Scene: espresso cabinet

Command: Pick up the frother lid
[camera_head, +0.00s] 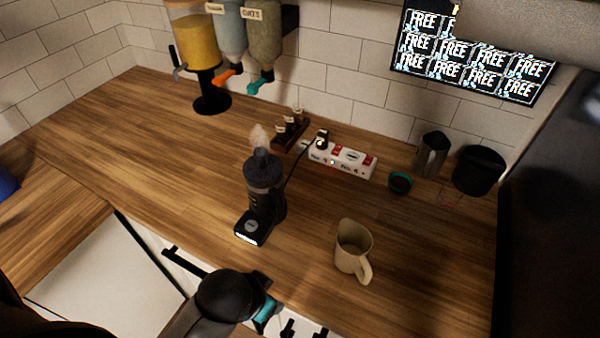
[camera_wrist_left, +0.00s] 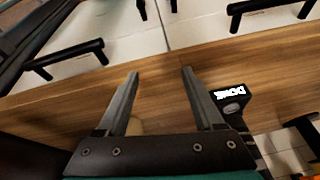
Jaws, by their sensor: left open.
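The black milk frother (camera_head: 262,200) stands upright on the wooden counter, its lit display at the front. Its dark lid (camera_head: 262,166) sits on top, with steam rising above it. My left gripper (camera_head: 270,312) is in front of the counter edge, below the frother in the head view and apart from it. In the left wrist view the left gripper (camera_wrist_left: 160,82) has its two fingers spread with nothing between them. The frother's base (camera_wrist_left: 234,105) shows there just beside one finger, in the background. The lid cannot be made out in that view. My right gripper is not in view.
A cream pitcher (camera_head: 353,250) stands right of the frother. Behind are a white power strip (camera_head: 345,160) with a cord, a small bottle rack (camera_head: 290,130) and dispensers (camera_head: 195,45). A metal jug (camera_head: 431,154) stands at the right. The counter's left side is clear.

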